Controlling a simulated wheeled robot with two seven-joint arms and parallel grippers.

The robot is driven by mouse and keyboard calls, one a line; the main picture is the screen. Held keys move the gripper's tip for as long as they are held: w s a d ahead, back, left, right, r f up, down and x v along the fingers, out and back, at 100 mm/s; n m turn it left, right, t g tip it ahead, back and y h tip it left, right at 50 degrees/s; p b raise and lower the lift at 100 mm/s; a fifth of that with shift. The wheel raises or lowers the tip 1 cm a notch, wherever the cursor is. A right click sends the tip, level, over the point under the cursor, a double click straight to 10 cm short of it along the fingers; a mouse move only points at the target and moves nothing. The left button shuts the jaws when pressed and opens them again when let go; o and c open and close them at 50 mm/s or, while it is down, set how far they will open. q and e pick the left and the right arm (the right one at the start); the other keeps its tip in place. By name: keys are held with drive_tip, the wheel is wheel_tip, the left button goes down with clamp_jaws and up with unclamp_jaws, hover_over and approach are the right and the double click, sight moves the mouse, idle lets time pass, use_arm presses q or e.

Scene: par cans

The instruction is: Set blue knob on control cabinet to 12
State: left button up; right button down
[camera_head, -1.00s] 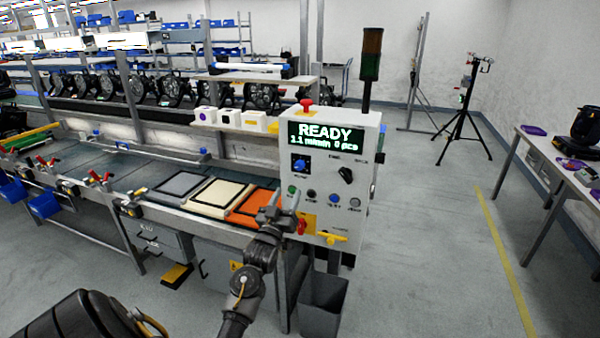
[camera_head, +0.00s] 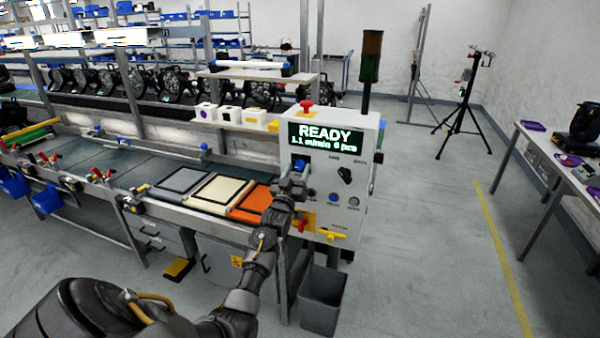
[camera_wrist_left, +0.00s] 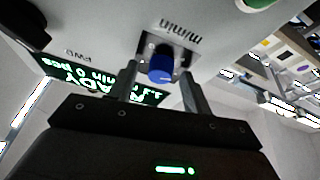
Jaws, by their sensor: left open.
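The control cabinet (camera_head: 358,205) is a pale grey box whose green display reads "READY" and "1.1 m/min". The blue knob (camera_head: 300,163) sits below the display at the cabinet's left; my gripper partly hides it and its scale in the head view. My left gripper (camera_head: 296,177) is at the cabinet front. In the left wrist view the blue knob (camera_wrist_left: 161,66) shows between the two fingertips of my left gripper (camera_wrist_left: 160,80), which stand apart on either side of it. I cannot tell whether they touch it. My right gripper is not in view.
A black knob (camera_head: 345,175), small buttons and a yellow handle (camera_head: 331,236) are on the same panel. A red button (camera_head: 306,105) tops the cabinet. A grey bin (camera_head: 322,300) stands below. The conveyor bench with framed panels (camera_head: 213,193) lies to the left.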

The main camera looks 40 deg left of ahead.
use_arm(q)
drive_tip(key=c, duration=0.9)
drive_tip(key=shift+d, duration=0.3)
drive_tip(key=shift+c, duration=0.3)
drive_tip(key=shift+s+a, duration=0.1)
drive_tip(key=shift+a, duration=0.15)
drive_tip(key=shift+r, duration=0.15)
drive_tip(key=shift+r, duration=0.1)
